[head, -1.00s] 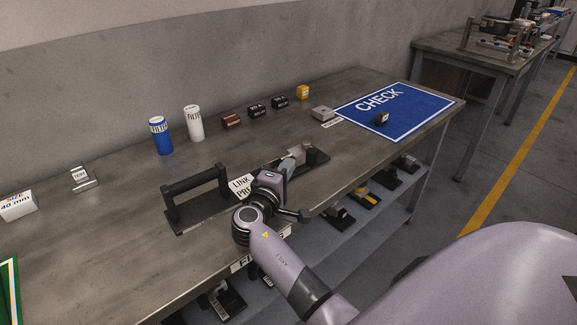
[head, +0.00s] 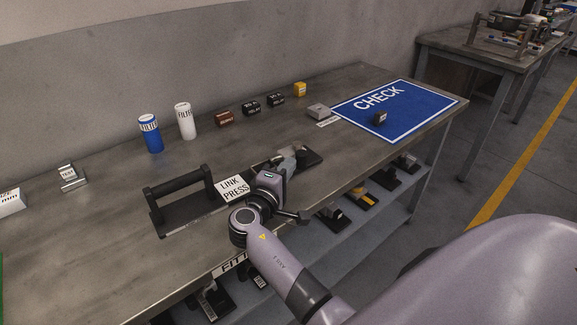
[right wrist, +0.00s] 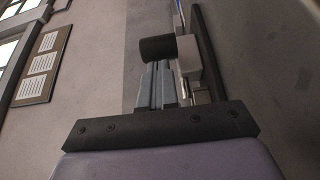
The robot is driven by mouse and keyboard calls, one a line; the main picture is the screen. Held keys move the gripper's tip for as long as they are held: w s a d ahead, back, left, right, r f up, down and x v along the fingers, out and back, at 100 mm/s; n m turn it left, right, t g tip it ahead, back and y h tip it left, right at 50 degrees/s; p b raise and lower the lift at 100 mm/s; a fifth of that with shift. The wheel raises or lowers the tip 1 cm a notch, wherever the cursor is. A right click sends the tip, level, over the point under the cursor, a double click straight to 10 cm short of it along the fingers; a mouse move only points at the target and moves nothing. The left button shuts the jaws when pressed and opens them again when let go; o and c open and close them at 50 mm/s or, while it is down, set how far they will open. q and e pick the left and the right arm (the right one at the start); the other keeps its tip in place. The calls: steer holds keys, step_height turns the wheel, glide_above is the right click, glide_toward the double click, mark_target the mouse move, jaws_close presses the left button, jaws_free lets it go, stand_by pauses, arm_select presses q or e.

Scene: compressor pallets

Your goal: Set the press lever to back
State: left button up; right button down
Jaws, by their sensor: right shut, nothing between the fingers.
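The link press (head: 312,158) is a dark base with light metal parts, near the front edge of the bench behind its white LINK PRESS label (head: 233,188). My right gripper (head: 288,163) is at the press and covers much of it. In the right wrist view its fingers (right wrist: 158,86) are shut and empty. A dark cylindrical knob (right wrist: 157,48) shows just beyond the fingertips, beside a pale block (right wrist: 188,56) of the press. I cannot tell whether the fingers touch the knob. The lever's setting is hard to read behind the gripper. My left gripper is not in view.
A black frame with a bar handle (head: 180,186) stands left of the label. Blue (head: 150,134) and white (head: 185,121) filter cans and several small blocks line the back. A blue CHECK mat (head: 395,110) lies at the right. A shelf below holds several parts.

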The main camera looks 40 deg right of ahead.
steer(key=shift+s+d, duration=0.1)
stand_by(0.5)
steer(key=n+t+y+p, duration=0.1)
steer(key=s+d+n+t+p, duration=0.1)
steer(key=shift+s+d+r+t+y+p, duration=0.2)
steer(key=shift+d+t+y+p, duration=0.1)
steer(key=shift+y, duration=0.1)
steer(key=d+n+t+y, duration=0.1)
steer(key=s+d+n+t+y+p, duration=0.1)
steer(key=y, duration=0.1)
steer(key=shift+s+d+f+n+t, duration=0.1)
steer(key=shift+s+f+n+t, duration=0.05)
steer(key=shift+n+t, duration=0.2)
steer(key=d+n+t+y, duration=0.1)
steer(key=n+y, duration=0.1)
steer(key=s+d+n+t+y+b, duration=0.1)
steer(key=d+y, duration=0.1)
steer(key=y, duration=0.1)
steer(key=shift+d+f+n+t, duration=0.2)
steer(key=shift+n+t, duration=0.15)
steer(key=shift+d+n+y+b, duration=0.5)
steer(key=shift+d+y, duration=0.15)
steer(key=shift+y, duration=0.25)
steer(key=shift+w+d+r, duration=0.1)
steer(key=shift+d, duration=0.55)
steer(key=shift+w+d+r, duration=0.1)
steer(key=shift+d, duration=0.5)
steer(key=shift+f, duration=0.1)
